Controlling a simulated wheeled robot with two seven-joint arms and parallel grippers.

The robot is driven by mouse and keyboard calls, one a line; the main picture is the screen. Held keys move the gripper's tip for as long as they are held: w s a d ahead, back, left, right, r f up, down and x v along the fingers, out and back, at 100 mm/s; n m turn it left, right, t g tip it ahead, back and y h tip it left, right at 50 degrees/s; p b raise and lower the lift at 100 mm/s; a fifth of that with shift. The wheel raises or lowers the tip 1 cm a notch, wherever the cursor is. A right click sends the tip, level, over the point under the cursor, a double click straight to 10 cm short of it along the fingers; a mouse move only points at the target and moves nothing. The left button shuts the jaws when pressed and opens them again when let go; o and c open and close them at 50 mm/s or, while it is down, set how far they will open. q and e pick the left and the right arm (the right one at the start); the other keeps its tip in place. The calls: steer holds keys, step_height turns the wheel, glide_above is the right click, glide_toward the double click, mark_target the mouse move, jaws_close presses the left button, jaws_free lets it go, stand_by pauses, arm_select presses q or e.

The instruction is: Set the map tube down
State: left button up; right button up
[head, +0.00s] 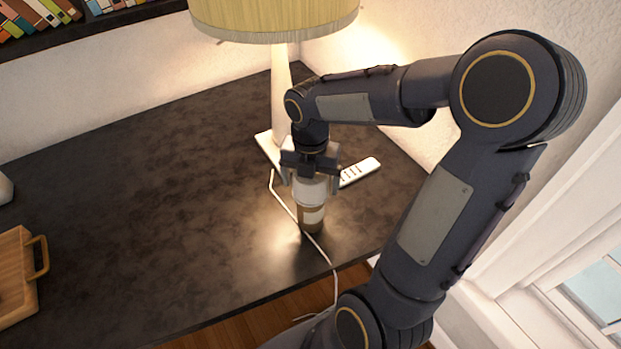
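A short upright cylinder, brown with a pale band and a white top, stands or hangs over the dark table; I take it as the map tube (312,215). My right gripper (311,184) points down from above, with a finger on each side of the white top. I cannot tell whether the fingers press on it or stand slightly apart. Its lower end appears at or very near the tabletop (150,190); contact is unclear. My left gripper is not in view.
A lamp (281,95) with a yellowish shade stands close behind the gripper. Its white cord (275,197) runs beside the tube and over the front edge. A white remote (359,171) lies at the right. A wooden object with a handle (15,278) is at left. The table's middle is clear.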

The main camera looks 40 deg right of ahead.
step_height(320, 180, up, 12)
steer(key=shift+r+p, duration=0.1)
steer(key=shift+p, duration=0.3)
steer(key=shift+s+a+m, duration=0.15)
steer(key=shift+s+m, duration=0.1)
steer(key=shift+m, duration=0.15)
steer(key=s+a+f+m+t+y, duration=0.2)
steer(key=s+a+m, duration=0.2)
steer(key=m, duration=0.9)
steer(key=s+a+f+m+t+y, duration=0.1)
steer(key=s+a+f+m+t, duration=0.2)
steer(key=m, duration=1)
steer(key=s+a, duration=0.2)
steer(key=s, duration=0.3)
steer(key=shift+a+m+t+y, duration=0.2)
steer(key=shift+m+t+y, duration=0.1)
steer(key=shift+m+y, duration=0.1)
steer(key=shift+f, duration=0.1)
